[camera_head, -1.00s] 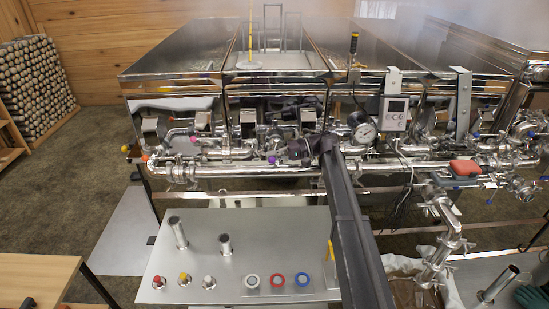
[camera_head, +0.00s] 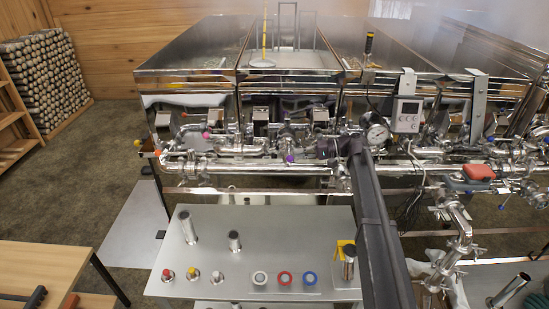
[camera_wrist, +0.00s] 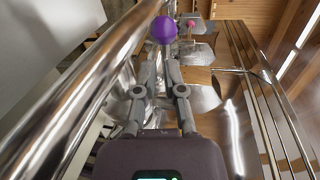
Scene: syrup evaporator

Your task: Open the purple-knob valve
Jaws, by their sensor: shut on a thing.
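The purple knob (camera_wrist: 163,30) is a round ball just beyond my fingertips in the wrist view. In the head view the purple knob (camera_head: 290,158) shows on the front pipework, just left of my gripper (camera_head: 308,152). My gripper (camera_wrist: 161,57) has its two fingers drawn close together, shut on the valve's handle right below the ball. The fingers hide most of the handle and the valve body behind it.
A thick steel pipe (camera_wrist: 85,85) runs close along the left in the wrist view. A pink knob (camera_wrist: 191,23) lies beyond the purple one. In the head view, a gauge (camera_head: 377,135) and a controller (camera_head: 407,115) are right of my gripper.

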